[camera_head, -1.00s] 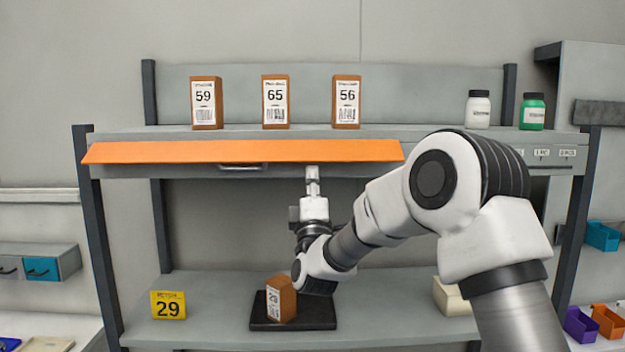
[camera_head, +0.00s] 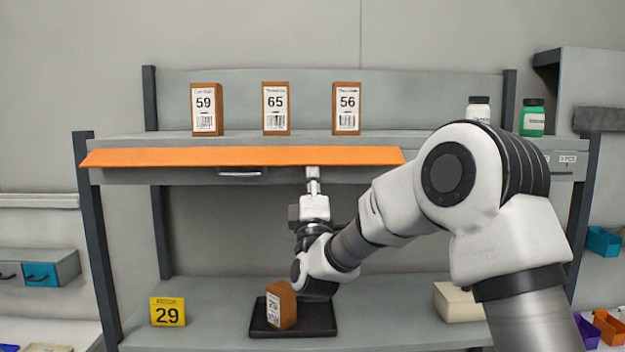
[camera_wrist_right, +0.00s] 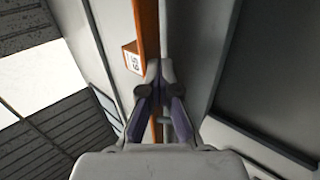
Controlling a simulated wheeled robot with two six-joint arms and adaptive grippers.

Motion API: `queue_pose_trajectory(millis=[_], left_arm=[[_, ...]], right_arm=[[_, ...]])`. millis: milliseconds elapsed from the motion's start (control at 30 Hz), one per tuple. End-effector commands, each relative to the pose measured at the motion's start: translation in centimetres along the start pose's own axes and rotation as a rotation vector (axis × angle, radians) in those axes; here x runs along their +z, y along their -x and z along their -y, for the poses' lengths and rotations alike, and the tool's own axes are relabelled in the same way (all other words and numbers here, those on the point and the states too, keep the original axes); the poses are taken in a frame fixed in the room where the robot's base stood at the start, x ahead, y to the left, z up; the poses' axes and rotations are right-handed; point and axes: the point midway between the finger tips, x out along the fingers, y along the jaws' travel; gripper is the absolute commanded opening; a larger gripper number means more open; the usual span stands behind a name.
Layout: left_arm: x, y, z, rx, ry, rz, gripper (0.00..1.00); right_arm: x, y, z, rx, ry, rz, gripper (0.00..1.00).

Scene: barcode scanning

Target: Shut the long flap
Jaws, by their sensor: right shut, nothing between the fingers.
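The long orange flap (camera_head: 240,156) runs along the front of the upper shelf and juts out, tilted slightly down, over a drawer-like front with a grey handle (camera_head: 240,173). My right gripper (camera_head: 312,172) points up just under the flap's lower edge, right of the handle. In the right wrist view the flap shows as an orange strip (camera_wrist_right: 147,40), and my right gripper (camera_wrist_right: 159,92) is shut with its fingertips at or very near the strip. I cannot tell whether they touch. My left gripper is not in view.
Boxes marked 59 (camera_head: 206,110), 65 (camera_head: 276,109) and 56 (camera_head: 346,109) stand on the upper shelf, with white (camera_head: 479,108) and green (camera_head: 532,118) bottles. Below are a yellow 29 sign (camera_head: 167,312), a brown box (camera_head: 281,304) on a black tray (camera_head: 320,330) and a pale box (camera_head: 455,302).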

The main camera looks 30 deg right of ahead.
Motion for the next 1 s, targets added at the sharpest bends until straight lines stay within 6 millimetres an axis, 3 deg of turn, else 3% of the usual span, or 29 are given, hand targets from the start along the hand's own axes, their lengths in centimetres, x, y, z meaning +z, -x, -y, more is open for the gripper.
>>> queue_pose_trajectory(millis=[1000], left_arm=[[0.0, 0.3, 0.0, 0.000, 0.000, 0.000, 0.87]], right_arm=[[0.0, -0.4, -1.9, 0.003, 0.000, 0.000, 0.00]])
